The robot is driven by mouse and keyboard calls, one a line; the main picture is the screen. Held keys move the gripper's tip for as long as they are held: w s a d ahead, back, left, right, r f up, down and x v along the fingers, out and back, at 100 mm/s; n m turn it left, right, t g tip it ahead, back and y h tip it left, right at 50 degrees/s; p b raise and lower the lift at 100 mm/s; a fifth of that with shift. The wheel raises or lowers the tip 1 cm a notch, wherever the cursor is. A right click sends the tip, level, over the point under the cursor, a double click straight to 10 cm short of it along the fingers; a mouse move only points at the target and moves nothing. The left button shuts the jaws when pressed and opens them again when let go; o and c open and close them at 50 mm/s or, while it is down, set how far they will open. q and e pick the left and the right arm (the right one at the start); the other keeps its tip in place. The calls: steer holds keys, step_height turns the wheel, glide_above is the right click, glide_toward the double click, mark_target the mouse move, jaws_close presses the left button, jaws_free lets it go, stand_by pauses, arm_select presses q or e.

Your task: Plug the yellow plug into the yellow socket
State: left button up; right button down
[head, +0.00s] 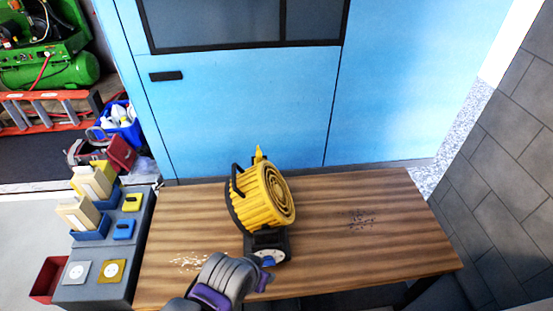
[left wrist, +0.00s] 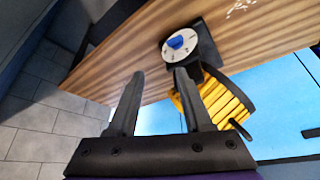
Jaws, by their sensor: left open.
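A yellow plate with a round white face (head: 111,271), seemingly the yellow socket, is on the grey unit left of the table. A yellow ribbed reel (head: 262,196) stands tilted on a dark base on the table. A small pointed yellow piece (head: 258,153) sticks up behind it; I cannot tell whether this is the yellow plug. In the left wrist view my left gripper (left wrist: 157,73) is open and empty. Its fingers are near the reel (left wrist: 215,103) and its blue-knobbed dial (left wrist: 178,44). In the head view its fingers are hidden. My right gripper is not in view.
A grey-white socket plate (head: 76,272) sits beside the yellow one. The grey unit also has a yellow (head: 132,202) and a blue (head: 123,229) plate and blue bins (head: 91,228) of pale boxes. A red bin (head: 48,280) is left.

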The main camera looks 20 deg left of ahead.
arm_select(q)
steer(key=shift+o, duration=0.8)
steer(key=w+a+r+n+g, duration=0.1)
steer(key=w+a+r+n, duration=0.1)
steer(key=w+r+n, duration=0.35)
steer(key=w+a+r+n+h, duration=0.1)
steer(key=w+a+r+n, duration=0.15)
steer(key=w, duration=0.55)
steer(key=w+a+r+n+g, duration=0.1)
steer(key=w+a+r+n, duration=0.2)
steer(key=w, duration=0.4)
steer(key=w+a+n, duration=0.2)
steer(key=w, duration=0.1)
steer(key=w+a+n+h, duration=0.1)
steer(key=w+a+n, duration=0.1)
steer(key=w+a, duration=0.1)
steer(key=w+a+n+p, duration=0.1)
steer(key=w+a+n, duration=0.1)
steer(key=w, duration=0.1)
steer(key=shift+w+a+r+g, duration=0.15)
steer(key=shift+w+g, duration=0.1)
steer(key=shift+g, duration=0.05)
steer(key=w+a+f+n+h, duration=0.2)
steer(key=w+a+f+n, duration=0.2)
steer(key=a, duration=0.5)
steer(key=w+n, duration=0.2)
steer(key=n, duration=0.1)
steer(key=shift+a+p, duration=0.3)
steer(key=shift+a, duration=0.05)
